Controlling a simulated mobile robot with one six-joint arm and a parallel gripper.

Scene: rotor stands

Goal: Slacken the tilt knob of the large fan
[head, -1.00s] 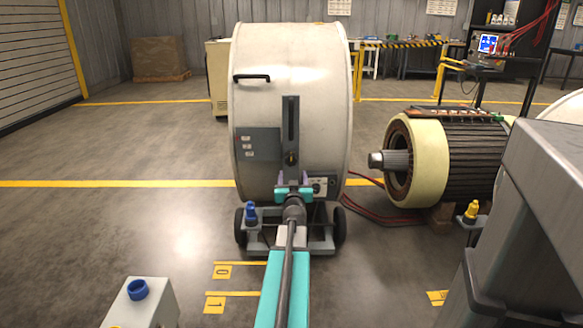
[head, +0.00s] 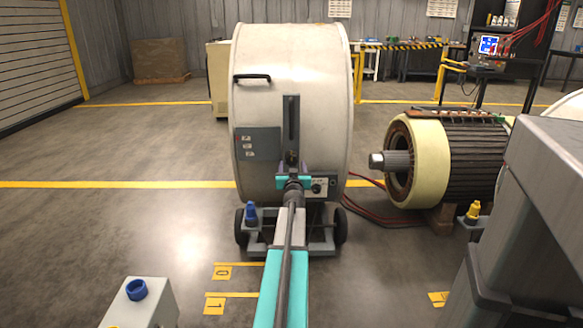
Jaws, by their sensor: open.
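The large fan (head: 318,75) is a big pale drum on a wheeled base in the middle of the head view. A dark slotted bracket (head: 291,118) runs down its near side. The tilt knob (head: 292,157) is a small dark piece at the lower end of that slot, partly hidden by my gripper. My gripper (head: 293,168) is open, with its two fingers pointing up at the knob, one on each side as seen from here. Whether the fingers touch the knob cannot be told.
A small panel with a black dial (head: 317,188) sits just right of my gripper. A blue-capped post (head: 251,213) stands at the base's left. A large motor (head: 440,160) on blocks and red cables (head: 375,212) lie to the right.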

